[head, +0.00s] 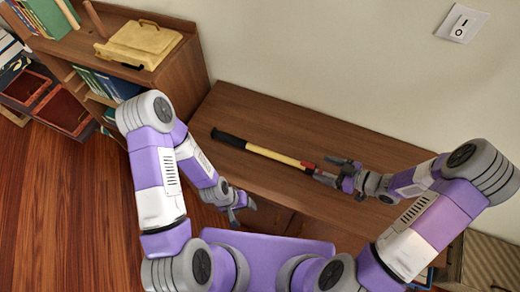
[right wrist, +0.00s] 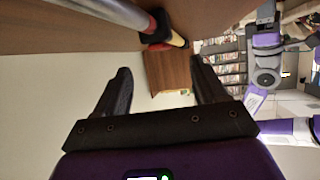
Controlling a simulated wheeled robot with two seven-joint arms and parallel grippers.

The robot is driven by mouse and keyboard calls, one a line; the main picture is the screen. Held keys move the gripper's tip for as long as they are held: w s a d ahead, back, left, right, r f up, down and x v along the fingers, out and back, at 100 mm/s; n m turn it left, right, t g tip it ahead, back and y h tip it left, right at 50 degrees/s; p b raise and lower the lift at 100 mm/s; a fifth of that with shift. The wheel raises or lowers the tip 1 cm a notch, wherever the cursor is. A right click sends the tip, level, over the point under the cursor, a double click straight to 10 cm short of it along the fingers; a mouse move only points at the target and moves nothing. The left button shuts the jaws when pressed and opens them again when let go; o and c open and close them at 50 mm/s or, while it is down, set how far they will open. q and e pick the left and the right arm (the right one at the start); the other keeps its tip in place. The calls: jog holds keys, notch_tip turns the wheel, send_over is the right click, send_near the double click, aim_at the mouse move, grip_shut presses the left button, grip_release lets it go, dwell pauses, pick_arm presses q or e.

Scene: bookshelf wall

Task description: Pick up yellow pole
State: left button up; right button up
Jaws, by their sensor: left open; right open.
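The yellow pole (head: 273,154) lies on the wooden table (head: 300,118), with a black grip at its left end and a red part towards its right. My right gripper (head: 345,173) is open at the pole's right end and partly hides it. In the right wrist view, the pole's silver shaft (right wrist: 112,10) and red, black and yellow part cross the top, beyond the open fingers (right wrist: 161,72). The pole does not appear clasped. My left gripper (head: 243,211) is open and empty near the table's front edge, apart from the pole.
A low bookshelf (head: 184,55) with books stands at the left, with a yellow case (head: 140,43) on top. Red bins (head: 62,112) sit at the far left. A pale wall with a switch (head: 461,23) is behind the table. The table around the black grip is clear.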

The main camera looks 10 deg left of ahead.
aim_at(306, 163)
jog(key=shift+w+a+f, duration=0.1)
jog(key=shift+a+f, duration=0.05)
jog(key=shift+a, duration=0.4)
jog(key=b+x, duration=0.1)
jog(key=x, duration=0.4)
jog(key=shift+w+a+f, duration=0.2)
jog(key=shift+f, duration=0.05)
grip_shut()
